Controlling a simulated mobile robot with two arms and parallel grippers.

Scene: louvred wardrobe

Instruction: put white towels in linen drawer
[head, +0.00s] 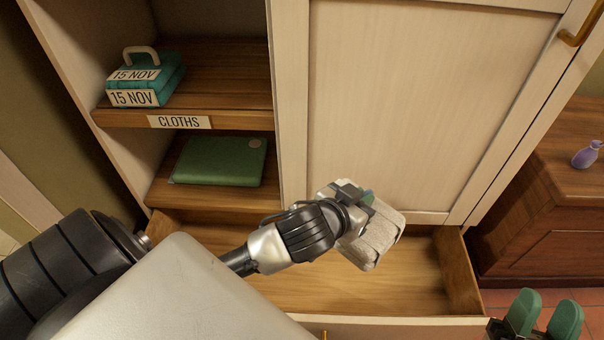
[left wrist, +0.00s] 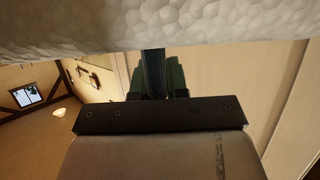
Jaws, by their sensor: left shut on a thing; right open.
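My left gripper (head: 352,195) is shut on a folded white towel (head: 375,238) and holds it over the open drawer (head: 400,288). The towel is textured, and it also fills the top of the left wrist view (left wrist: 160,25). The fingertips are mostly hidden by the wrist and the towel. The drawer is pulled out, and its visible wooden floor is bare; my left arm hides part of its left side. My right gripper (head: 545,318) shows at the bottom right with its green fingers apart and nothing between them, right of the drawer.
A green folded item (head: 220,160) lies on the shelf below. A closed cream door (head: 420,100) stands behind the towel. A brown cabinet (head: 545,215) with a purple bottle (head: 587,155) is at right.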

